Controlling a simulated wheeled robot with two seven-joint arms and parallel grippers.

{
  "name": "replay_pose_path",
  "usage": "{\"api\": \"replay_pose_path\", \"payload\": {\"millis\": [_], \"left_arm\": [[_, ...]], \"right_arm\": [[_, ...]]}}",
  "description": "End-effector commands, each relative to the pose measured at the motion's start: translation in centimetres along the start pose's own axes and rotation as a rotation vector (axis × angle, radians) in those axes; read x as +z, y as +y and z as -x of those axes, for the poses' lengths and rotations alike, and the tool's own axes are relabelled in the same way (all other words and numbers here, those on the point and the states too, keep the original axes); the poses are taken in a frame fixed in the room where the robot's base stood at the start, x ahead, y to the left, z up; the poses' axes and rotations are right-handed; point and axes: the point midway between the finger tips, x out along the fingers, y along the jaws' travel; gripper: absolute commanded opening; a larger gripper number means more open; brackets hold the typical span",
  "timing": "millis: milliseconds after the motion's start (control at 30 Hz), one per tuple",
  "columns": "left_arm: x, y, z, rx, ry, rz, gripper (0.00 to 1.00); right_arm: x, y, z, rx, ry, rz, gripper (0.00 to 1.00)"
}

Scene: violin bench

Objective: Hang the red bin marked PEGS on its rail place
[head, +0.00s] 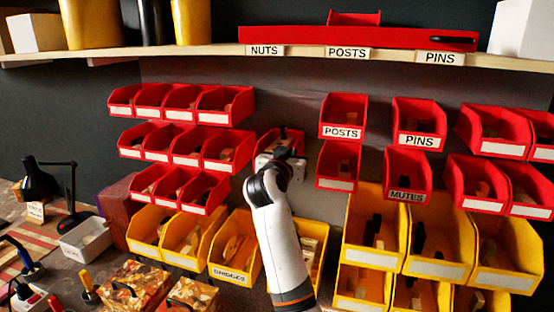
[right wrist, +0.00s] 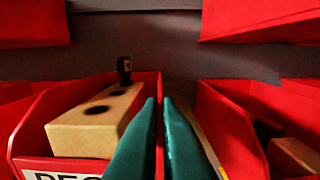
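The red bin marked PEGS (right wrist: 88,85) fills the left of the right wrist view, its label partly cut off by the frame's bottom edge. It holds a pale wooden block with dark holes and a small black piece. In the head view the bin (head: 267,140) shows behind my right gripper (head: 283,150), level with the middle row of wall bins. In the right wrist view the teal fingers (right wrist: 160,125) of that gripper are close together on either side of the bin's right wall. Whether the bin's back sits on the rail is hidden. My left gripper is not in view.
A red bin (right wrist: 225,120) stands close to the right, another edge (right wrist: 12,110) to the left. Red bins (head: 228,150) and a POSTS bin (head: 342,112) flank the spot in the head view. Yellow bins (head: 235,268) stand below, a wooden shelf (head: 190,52) runs above.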

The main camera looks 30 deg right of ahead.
Motion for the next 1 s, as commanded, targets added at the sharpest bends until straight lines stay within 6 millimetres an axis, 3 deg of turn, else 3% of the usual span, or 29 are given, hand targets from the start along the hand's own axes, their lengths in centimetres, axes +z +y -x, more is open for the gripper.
{"api": "replay_pose_path", "payload": {"millis": [1000], "left_arm": [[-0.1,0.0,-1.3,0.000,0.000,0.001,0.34]], "right_arm": [[-1.5,0.0,-0.1,0.001,-0.003,-0.001,0.00]]}}
